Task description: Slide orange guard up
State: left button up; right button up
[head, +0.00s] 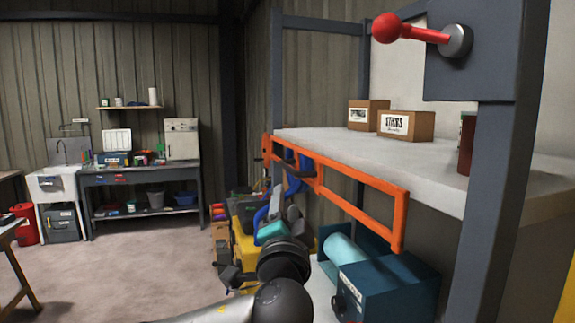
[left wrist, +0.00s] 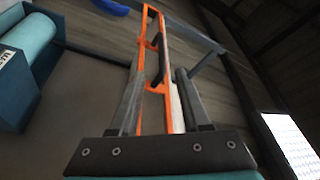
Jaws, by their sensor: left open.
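The orange guard (head: 352,172) is a long rectangular frame along the front edge of a shelf in the head view. A dark handle (head: 305,166) sits on it toward the far end. In the left wrist view the guard (left wrist: 141,50) runs away from me, with the dark handle (left wrist: 160,62) inside its outline. My left gripper (head: 298,213) is below the guard's far part in the head view, partly hidden by my own wrist. Its two grey fingers (left wrist: 160,78) are apart, with the guard showing between and beyond them. Contact cannot be told. My right gripper is not in view.
The white shelf (head: 330,139) carries cardboard boxes (head: 406,126) and a dark red can (head: 466,145). A grey post (head: 495,180) and red-knobbed lever (head: 410,32) stand at right. A teal machine (head: 385,290) sits below. Open floor (head: 130,265) lies left.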

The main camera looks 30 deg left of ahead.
aim_at(287, 165)
pick_arm(q)
jog(key=p+x, duration=0.4)
jog(key=x, duration=0.9)
jog(key=shift+w+a+r, duration=0.1)
jog(key=shift+w+r, duration=0.05)
jog(key=shift+r, duration=0.1)
jog(key=shift+x, duration=0.85)
jog(key=shift+f, duration=0.1)
grip_shut()
dwell(0.3)
